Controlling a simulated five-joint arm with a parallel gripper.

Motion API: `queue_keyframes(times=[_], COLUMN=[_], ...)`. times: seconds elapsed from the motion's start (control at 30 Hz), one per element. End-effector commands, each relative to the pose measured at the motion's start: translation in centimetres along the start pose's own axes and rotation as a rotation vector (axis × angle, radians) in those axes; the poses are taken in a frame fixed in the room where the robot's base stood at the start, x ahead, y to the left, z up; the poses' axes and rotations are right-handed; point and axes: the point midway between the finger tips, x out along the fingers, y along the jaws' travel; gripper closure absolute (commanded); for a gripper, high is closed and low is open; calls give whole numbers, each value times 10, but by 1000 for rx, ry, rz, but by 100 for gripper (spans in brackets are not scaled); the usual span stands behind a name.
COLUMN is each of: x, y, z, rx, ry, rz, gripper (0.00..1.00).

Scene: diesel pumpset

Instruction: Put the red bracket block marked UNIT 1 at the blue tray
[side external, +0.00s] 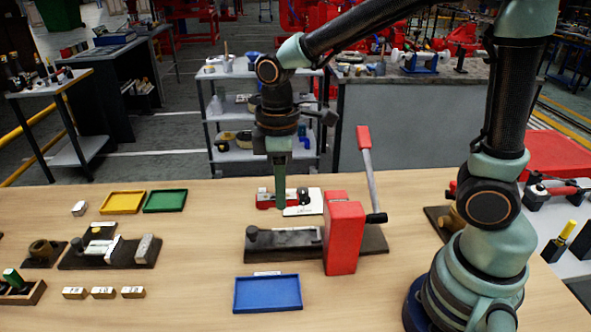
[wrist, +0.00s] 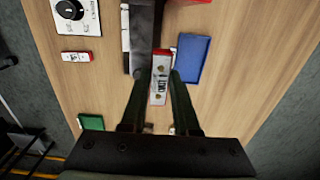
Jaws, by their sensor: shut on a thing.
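The red bracket block (wrist: 160,85) has a pale top marked UNIT 1 and a red end. In the wrist view it sits between the two fingers of my gripper (wrist: 160,78), which is shut on it. In the side view my gripper (side external: 281,206) points down behind the dark fixture; I cannot make out the held block clearly there. The blue tray (side external: 267,294) lies on the table in front of the fixture and looks empty. It also shows in the wrist view (wrist: 191,58), to the right of the block and apart from it.
A dark fixture (side external: 290,238) with a red housing (side external: 343,238) and an upright lever (side external: 370,175) stands between gripper and blue tray. A white panel with a knob (wrist: 75,15) and another red-and-white block (wrist: 76,57) lie behind. Yellow (side external: 123,202) and green (side external: 165,201) trays are left.

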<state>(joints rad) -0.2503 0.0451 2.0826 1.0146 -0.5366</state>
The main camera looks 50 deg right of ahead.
Motion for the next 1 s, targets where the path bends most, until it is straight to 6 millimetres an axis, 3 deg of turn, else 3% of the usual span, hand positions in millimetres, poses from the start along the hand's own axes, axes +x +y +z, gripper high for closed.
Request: queue_keyframes(times=[0.03, 0.2, 0.4, 1.0], x=[16, 54, 78, 90], y=[-15, -53, -78, -81], z=[-7, -22, -27, -27], rx=[-10, -7, -2, 2], ry=[-8, -5, -1, -1], rz=[-4, -2, 0, 0], gripper=[100, 100, 100, 100])
